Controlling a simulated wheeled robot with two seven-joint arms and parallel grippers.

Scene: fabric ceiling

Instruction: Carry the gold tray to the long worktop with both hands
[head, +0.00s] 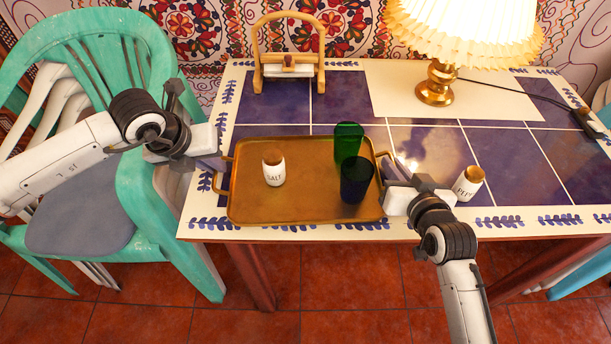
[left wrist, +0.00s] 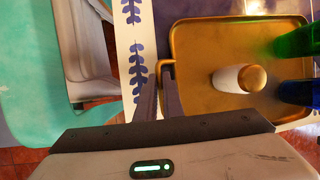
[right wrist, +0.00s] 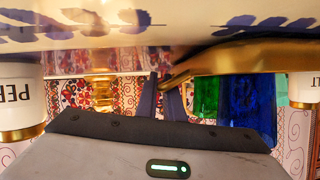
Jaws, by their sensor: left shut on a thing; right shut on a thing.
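The gold tray (head: 305,205) is level over the front left of a blue-tiled table (head: 420,150); I cannot tell if it touches the top. It carries a white salt shaker (head: 274,170) with a gold cap at left, a green glass (head: 348,142) and a dark blue glass (head: 356,178) at right, all upright. My left gripper (head: 220,163) is shut on the tray's left handle, seen in the left wrist view (left wrist: 166,68). My right gripper (head: 394,172) is shut on the right handle, partly hidden by the gripper; the tray also shows in the right wrist view (right wrist: 250,55).
A pepper shaker (head: 468,184) stands close right of my right gripper. A lamp (head: 436,84) stands at the back right, a wooden-framed item (head: 289,68) at the back left. Green chairs (head: 140,190) crowd the table's left side. Red floor tiles (head: 350,290) show in front.

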